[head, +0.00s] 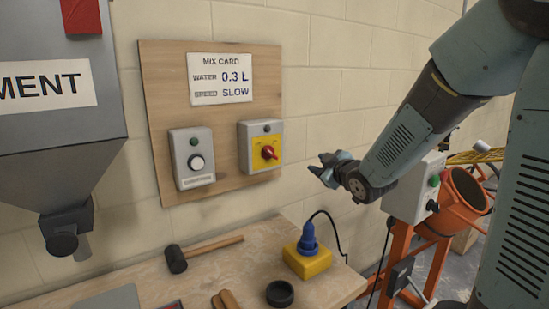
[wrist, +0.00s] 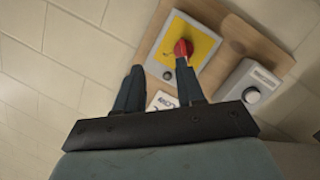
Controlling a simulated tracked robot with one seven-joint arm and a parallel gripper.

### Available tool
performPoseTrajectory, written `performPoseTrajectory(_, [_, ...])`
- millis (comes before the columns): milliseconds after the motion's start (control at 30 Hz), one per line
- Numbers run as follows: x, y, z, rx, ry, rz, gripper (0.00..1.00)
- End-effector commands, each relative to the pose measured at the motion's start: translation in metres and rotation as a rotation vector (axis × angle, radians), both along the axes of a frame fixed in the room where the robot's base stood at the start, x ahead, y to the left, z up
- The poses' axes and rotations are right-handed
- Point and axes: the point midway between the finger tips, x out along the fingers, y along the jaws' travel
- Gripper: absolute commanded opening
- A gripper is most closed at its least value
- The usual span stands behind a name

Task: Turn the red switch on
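The red switch (head: 268,152) is a red rotary knob on a yellow plate (head: 262,157) on a grey box, fixed to a wooden board on the wall. In the wrist view the red switch (wrist: 183,49) shows just beyond the right fingertip. My gripper (head: 327,168) is to the right of the switch in the head view, apart from it. In the wrist view my gripper (wrist: 159,70) has its two fingers spread with nothing between them. A small dark round lamp sits on the grey box above the yellow plate. I cannot tell the switch's exact setting.
Left of the switch is a grey box with a white knob (head: 197,162). A mix card (head: 221,79) hangs above. Below, the bench holds a mallet (head: 177,259), a yellow socket block (head: 307,262) with a blue plug, and a black ring (head: 280,293). An orange mixer (head: 462,192) stands right.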

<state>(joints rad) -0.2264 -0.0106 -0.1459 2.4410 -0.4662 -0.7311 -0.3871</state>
Motion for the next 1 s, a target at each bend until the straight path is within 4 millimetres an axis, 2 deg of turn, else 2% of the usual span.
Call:
performPoseTrajectory(100, [0.009,0.024,-0.012,-0.010,-0.083,0.096,0.38])
performPoseTrajectory(200, [0.012,0.039,-0.016,-0.009,-0.141,0.154,0.38])
performPoseTrajectory(433, [0.015,0.053,-0.020,-0.004,-0.199,0.211,0.38])
performPoseTrajectory(567, [0.024,0.060,-0.020,-0.004,-0.202,0.212,0.38])
performPoseTrajectory(1000, [0.086,0.102,-0.020,-0.003,-0.201,0.211,0.38])
